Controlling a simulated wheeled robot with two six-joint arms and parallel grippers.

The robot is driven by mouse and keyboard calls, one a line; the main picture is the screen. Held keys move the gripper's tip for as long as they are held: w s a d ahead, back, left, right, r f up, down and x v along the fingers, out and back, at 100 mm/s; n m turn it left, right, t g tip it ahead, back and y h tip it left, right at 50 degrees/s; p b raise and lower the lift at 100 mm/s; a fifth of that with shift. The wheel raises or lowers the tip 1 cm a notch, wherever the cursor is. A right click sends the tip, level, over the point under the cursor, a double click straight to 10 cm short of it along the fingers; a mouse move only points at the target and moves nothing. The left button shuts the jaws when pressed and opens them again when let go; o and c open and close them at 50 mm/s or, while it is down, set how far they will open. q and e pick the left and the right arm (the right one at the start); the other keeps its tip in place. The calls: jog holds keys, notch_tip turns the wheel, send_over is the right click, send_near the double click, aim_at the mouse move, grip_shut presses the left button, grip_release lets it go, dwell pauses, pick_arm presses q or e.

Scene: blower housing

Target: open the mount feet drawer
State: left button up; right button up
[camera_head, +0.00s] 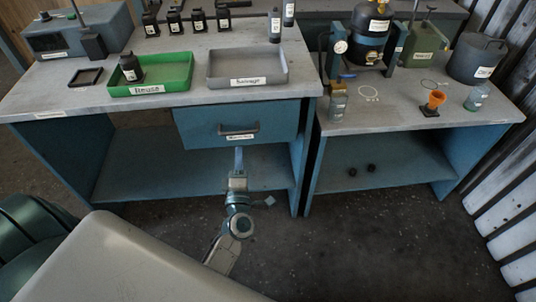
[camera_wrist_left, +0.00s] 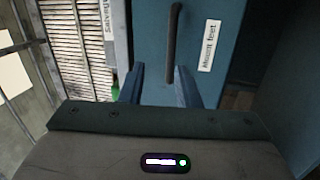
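The mount feet drawer (camera_head: 281,126) is a blue drawer under the left bench's top, and its front looks shut. It has a dark bar handle (camera_head: 238,130) and a white label below it. In the left wrist view the drawer front (camera_wrist_left: 152,40) fills the middle, with the dark handle (camera_wrist_left: 174,42) and the "Mount feet" label (camera_wrist_left: 209,45). My left gripper (camera_head: 239,153) is just in front of and below the handle. In the wrist view its fingers (camera_wrist_left: 158,86) are apart with nothing clearly between them; the handle's near end lies close to the tips. My right gripper is not in view.
The right bench (camera_head: 400,115) carries a black tank (camera_head: 372,30) and an orange funnel piece (camera_head: 435,99). The floor in front is clear.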

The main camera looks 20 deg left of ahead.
aim_at(238, 132)
pick_arm(q)
jog(key=shift+n+g+y, duration=0.4)
jog(key=shift+n+y, duration=0.2)
jog(key=shift+n, duration=0.2)
jog(key=x, duration=0.3)
jog(key=f+p+x, duration=0.1)
jog(key=x, duration=0.2)
jog(key=p+x, duration=0.1)
jog(key=x, duration=0.3)
jog(key=shift+w+f, duration=0.25)
jog(key=shift+f, duration=0.05)
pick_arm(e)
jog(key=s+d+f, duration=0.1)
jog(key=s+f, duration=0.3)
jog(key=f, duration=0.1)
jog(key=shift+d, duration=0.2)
pick_arm(q)
grip_shut()
